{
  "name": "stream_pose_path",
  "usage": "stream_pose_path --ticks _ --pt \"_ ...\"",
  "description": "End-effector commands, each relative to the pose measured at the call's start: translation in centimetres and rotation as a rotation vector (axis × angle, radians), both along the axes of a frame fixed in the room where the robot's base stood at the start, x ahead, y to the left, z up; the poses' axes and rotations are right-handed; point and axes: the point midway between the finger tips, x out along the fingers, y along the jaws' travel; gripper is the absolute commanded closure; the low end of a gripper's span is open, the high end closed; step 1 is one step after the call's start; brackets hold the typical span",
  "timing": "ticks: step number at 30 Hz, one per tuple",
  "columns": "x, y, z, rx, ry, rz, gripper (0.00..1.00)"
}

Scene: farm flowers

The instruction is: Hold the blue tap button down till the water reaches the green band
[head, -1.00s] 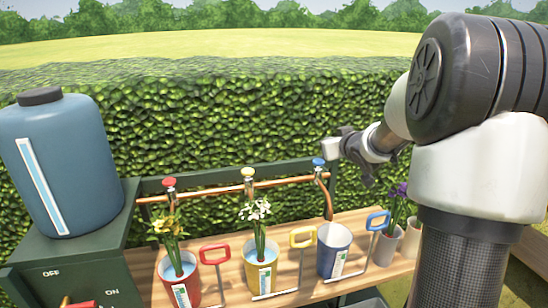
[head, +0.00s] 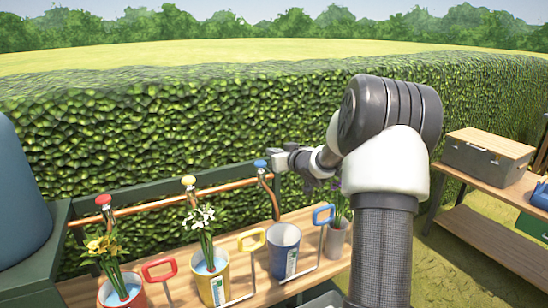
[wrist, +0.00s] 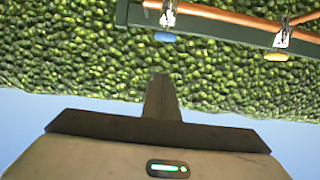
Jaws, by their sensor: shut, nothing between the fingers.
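The blue tap button (head: 260,163) sits on top of the rightmost tap on the copper pipe. It also shows in the wrist view (wrist: 165,37), which is upside down. My gripper (head: 277,157) is shut and empty. It is close beside the blue button in the head view; I cannot tell whether they touch. In the wrist view its shut fingertips (wrist: 161,78) appear apart from the button. The blue bucket (head: 284,238) stands below that tap with a pale gauge strip (head: 291,262) on its front. The strip is too small to read the water level, and no water shows inside.
A yellow button (head: 188,181) and a red button (head: 103,200) top the other taps, above yellow and red buckets holding flowers. Coloured handles stand along the wooden bench (head: 325,270). A grey pot (head: 336,240) with purple flowers stands right of the blue bucket. A hedge runs behind.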

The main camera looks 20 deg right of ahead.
Motion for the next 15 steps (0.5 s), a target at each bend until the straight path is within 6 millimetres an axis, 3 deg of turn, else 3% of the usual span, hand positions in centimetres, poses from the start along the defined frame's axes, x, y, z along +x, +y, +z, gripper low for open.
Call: stream_pose_path --ticks 9,15 --pt "6.7 0.4 -1.8 0.0 -0.001 0.003 1.0" --pt "6.7 0.3 -4.7 0.0 0.001 0.001 1.0"
